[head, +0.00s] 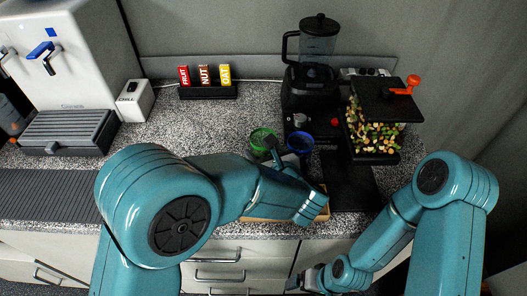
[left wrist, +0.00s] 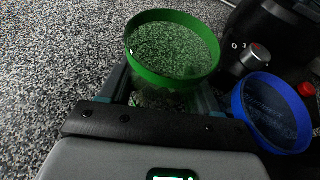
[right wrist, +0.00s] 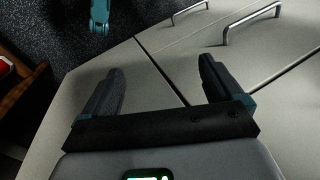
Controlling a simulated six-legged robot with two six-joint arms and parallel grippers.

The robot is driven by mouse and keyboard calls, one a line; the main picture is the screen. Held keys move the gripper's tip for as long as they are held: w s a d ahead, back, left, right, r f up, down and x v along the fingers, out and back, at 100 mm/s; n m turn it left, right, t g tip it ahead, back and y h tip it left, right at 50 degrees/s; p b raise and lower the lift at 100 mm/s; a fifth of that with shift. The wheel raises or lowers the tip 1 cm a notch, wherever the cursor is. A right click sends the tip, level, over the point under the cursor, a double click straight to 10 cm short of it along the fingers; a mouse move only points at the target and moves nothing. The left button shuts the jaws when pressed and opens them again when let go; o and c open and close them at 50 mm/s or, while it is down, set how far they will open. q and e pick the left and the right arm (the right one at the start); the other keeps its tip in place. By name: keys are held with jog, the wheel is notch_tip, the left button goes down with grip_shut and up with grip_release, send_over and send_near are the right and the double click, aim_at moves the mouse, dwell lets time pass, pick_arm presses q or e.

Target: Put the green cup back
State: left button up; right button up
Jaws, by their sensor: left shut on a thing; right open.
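The green cup (head: 262,141) is a clear cup with a green rim near the blender on the speckled counter. In the left wrist view the green cup (left wrist: 172,45) sits between the fingers of my left gripper (left wrist: 165,95), which is shut on it. Whether its base touches the counter is hidden. A blue-rimmed cup (head: 300,143) stands just right of it and also shows in the left wrist view (left wrist: 272,112). My right gripper (right wrist: 160,88) is open and empty in front of the drawer fronts, low at the counter's front. A light wooden tray or board (head: 322,212) is mostly hidden behind my left arm.
A black blender (head: 312,90) stands behind the cups. A dispenser of chopped food with an orange knob (head: 378,120) is at the right. A black rack of bars (head: 208,91), a white CHILL box (head: 135,101) and a white drink machine (head: 70,60) are at the left.

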pick_arm(q)
jog(key=shift+f+b, duration=0.45)
jog(key=shift+b, duration=0.2)
